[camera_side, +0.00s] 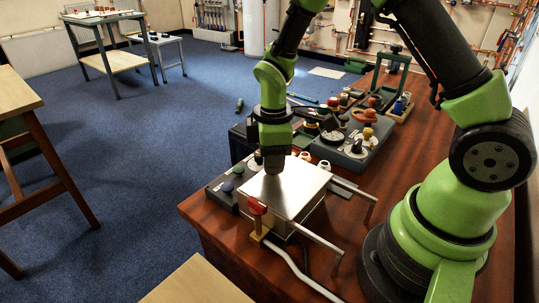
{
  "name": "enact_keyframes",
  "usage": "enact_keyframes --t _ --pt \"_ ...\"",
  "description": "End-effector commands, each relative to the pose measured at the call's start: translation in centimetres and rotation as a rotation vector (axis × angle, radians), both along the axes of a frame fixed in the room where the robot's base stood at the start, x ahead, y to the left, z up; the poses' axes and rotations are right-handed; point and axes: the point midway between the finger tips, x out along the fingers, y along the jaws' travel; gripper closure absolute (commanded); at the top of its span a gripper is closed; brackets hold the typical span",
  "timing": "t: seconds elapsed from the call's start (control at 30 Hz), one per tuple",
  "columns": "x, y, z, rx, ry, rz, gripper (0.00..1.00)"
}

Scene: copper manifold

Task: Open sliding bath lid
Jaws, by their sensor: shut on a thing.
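The bath is a silver metal box (311,215) near the front left edge of the wooden bench. Its flat, shiny lid (298,183) covers the top. Two metal rails on legs, a far one (352,190) and a near one (320,240), run from the box to the right. My gripper (269,190) points straight down at the left part of the lid. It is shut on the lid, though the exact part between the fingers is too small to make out.
A red-topped brass fitting (257,208) stands close at the box's front left corner. A pale curved pipe (290,263) lies in front. A dark tray with small coloured parts (222,190) is at the left. Crowded fixtures (357,143) stand behind. Bare bench shows between the rails.

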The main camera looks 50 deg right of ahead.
Motion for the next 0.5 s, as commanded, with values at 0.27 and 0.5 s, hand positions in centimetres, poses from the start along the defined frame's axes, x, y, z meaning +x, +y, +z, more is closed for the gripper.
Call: enact_keyframes --t 0.27,0.5 --pt "-5.3 0.0 0.0 -0.001 0.005 0.001 1.00" --pt "-8.6 0.0 0.0 0.000 0.004 0.000 1.00"
